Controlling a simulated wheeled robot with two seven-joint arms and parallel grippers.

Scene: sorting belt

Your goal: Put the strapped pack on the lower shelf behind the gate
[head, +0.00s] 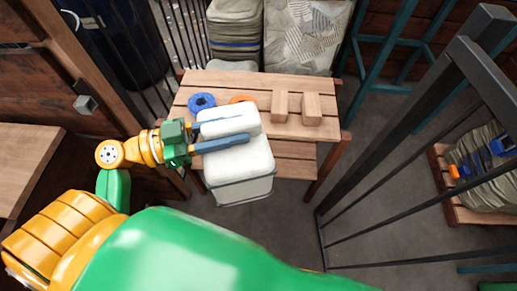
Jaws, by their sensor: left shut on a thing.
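The white strapped pack (238,168) is in the middle of the head view, with a thin dark line around its lower part. My left gripper (244,129) is shut on it, its two blue-grey fingers lying along the pack's upper part. The pack is in front of the wooden rack and hides part of it. The lower shelf (292,168) shows as slats below the rack's top, right of the pack. A dark metal barred frame, apparently the gate (385,118), stands to the right. I cannot tell whether the pack touches the rack. My right gripper is not seen.
The rack's top (225,80) carries a blue ring (202,103), an orange ring (242,99) and two wooden blocks (312,108). Dark bars (185,45) stand behind left. A loaded pallet (440,170) lies beyond the frame. Grey floor (285,220) is clear in front.

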